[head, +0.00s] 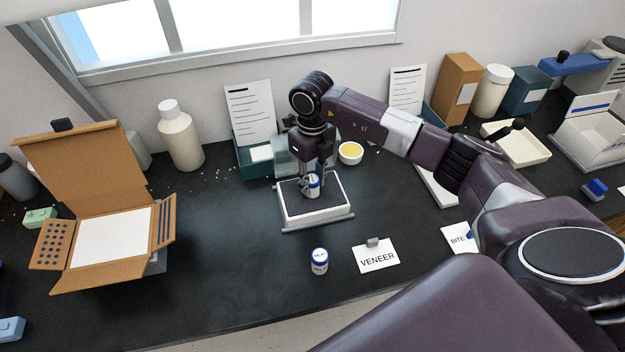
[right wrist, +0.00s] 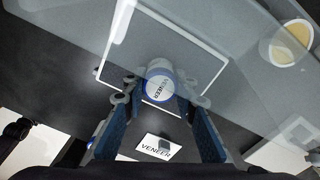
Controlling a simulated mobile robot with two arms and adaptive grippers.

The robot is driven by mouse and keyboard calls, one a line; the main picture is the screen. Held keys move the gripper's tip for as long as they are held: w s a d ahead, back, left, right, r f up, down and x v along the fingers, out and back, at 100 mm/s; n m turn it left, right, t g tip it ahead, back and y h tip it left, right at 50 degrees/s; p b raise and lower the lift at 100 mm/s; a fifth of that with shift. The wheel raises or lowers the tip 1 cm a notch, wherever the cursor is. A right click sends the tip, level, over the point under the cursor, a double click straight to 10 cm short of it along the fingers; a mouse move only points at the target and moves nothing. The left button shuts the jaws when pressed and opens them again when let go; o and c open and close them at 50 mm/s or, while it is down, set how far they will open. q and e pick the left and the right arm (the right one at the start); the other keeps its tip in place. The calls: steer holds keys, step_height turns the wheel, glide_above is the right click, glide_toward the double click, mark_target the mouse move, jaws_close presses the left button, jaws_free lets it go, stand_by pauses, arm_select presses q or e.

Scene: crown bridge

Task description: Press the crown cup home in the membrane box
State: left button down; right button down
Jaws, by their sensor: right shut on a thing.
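My right gripper (head: 313,188) is shut on a small white cup (head: 314,180) with a blue band. The gripper points down, holding the cup over the dark middle of the white-rimmed membrane box (head: 318,220). Whether the cup touches the membrane is hard to tell. The box's white rim also shows in the right wrist view (right wrist: 184,32). A clear panel (head: 284,158) stands behind the box. My left gripper is not in view.
A similar blue-banded cup (head: 319,261) stands in front of the box, its label too small to read. A VENEER card (head: 377,258) lies to its right. A yellow-filled bowl (head: 350,153) is behind, and an open cardboard box (head: 80,165) stands left. The dark bench between is clear.

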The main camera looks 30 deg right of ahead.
mark_target(313, 179)
steer(key=shift+f+b, duration=0.65)
steer(key=shift+f, duration=0.2)
steer(key=c, duration=1.5)
jaws_free()
steer(key=shift+r, duration=0.4)
step_height(313, 179, up, 11)
steer(key=shift+r, duration=0.15)
steer(key=shift+s, duration=0.1)
